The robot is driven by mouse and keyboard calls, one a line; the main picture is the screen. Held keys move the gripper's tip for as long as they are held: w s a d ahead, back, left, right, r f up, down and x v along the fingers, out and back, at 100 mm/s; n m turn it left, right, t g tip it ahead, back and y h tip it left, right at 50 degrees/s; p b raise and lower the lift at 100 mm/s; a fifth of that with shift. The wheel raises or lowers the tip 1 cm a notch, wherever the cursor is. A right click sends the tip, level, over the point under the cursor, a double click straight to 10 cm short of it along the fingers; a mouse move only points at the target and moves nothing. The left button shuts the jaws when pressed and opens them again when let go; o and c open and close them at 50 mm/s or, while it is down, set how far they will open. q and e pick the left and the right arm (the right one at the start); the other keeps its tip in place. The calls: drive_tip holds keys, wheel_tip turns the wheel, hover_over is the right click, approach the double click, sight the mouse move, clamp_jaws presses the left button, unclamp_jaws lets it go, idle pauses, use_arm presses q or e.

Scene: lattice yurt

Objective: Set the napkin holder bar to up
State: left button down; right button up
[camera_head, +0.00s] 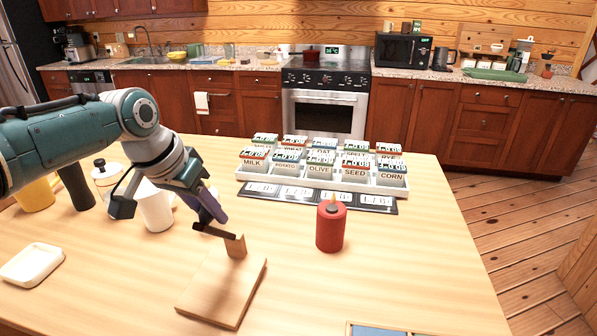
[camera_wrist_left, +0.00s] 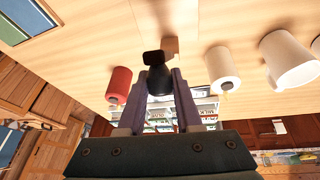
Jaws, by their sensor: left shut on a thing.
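The napkin holder has a flat wooden base (camera_head: 222,291) and a short wooden post (camera_head: 236,246) on the table. Its dark bar (camera_head: 214,231) runs from near the top of the post out to the left, close to level in the head view. My left gripper (camera_head: 213,212) comes down over the bar. In the left wrist view its purple fingers (camera_wrist_left: 167,84) are shut on a round black part (camera_wrist_left: 160,79) at the bar, with the wooden post (camera_wrist_left: 170,46) just beyond. The fingers hide part of the bar. My right gripper is in neither view.
A red candle (camera_head: 331,226) stands right of the holder. A white tray (camera_head: 300,178) of labelled boxes is behind.

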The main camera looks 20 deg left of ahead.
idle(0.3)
use_arm(q)
drive_tip(key=c, duration=0.6)
unclamp_jaws()
drive_tip(key=shift+r, duration=0.1)
drive_tip(key=shift+s+r, duration=0.1)
drive_tip(key=shift+r, duration=0.2)
drive_tip(key=p+v, duration=0.2)
drive_tip(key=v, duration=0.7)
drive_tip(key=shift+a, duration=0.1)
